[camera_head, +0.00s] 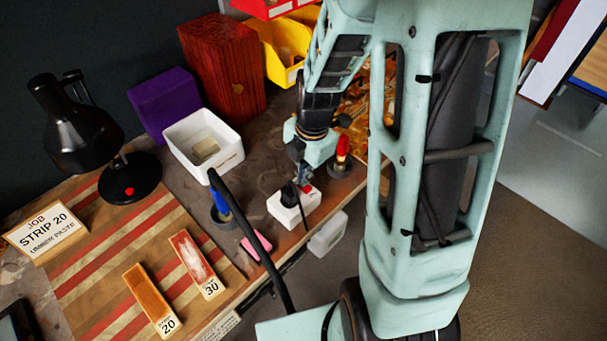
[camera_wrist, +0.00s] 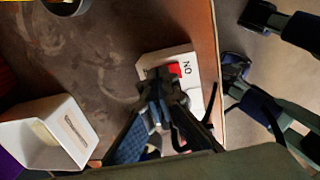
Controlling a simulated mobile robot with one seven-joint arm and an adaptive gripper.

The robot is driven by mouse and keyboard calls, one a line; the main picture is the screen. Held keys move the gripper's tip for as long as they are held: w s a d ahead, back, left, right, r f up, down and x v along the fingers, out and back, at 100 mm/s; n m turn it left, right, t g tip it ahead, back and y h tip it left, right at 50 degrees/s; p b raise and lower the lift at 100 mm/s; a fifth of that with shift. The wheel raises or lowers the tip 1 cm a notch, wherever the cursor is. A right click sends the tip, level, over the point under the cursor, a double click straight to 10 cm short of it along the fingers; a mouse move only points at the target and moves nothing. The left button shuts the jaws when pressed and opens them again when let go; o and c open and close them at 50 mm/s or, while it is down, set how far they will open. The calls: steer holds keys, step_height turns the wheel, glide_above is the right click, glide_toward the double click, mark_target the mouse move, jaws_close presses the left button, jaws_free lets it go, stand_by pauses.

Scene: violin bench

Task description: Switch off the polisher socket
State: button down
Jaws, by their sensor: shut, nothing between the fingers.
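A white socket block (camera_head: 281,211) sits near the front edge of the bench, with a black plug and cable in its left part. In the wrist view the socket (camera_wrist: 148,62) shows a red switch (camera_wrist: 175,69) with the letters "ON" beside it. My gripper (camera_head: 305,184) is shut and points down at the switch end of the socket. In the wrist view my gripper (camera_wrist: 158,76) has its fingertips together beside the red switch and partly covers it. I cannot tell whether the tips touch the switch. The plug is mostly hidden behind the fingers there.
A white box (camera_head: 200,145) stands behind the socket. A red-topped tool in a dark holder (camera_head: 342,160) stands close on the right, and a blue-handled one (camera_head: 222,203) on the left. A pink block (camera_head: 257,244) lies near the bench edge. A black cable arches in front.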

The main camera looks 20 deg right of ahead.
steer(key=shift+w+a+f+b, duration=0.1)
steer(key=shift+w+f+b, duration=0.05)
steer(key=shift+f+b, duration=0.3)
steer(key=shift+s+d+r, duration=0.15)
steer(key=shift+s+d, duration=0.3)
steer(key=shift+s, duration=0.3)
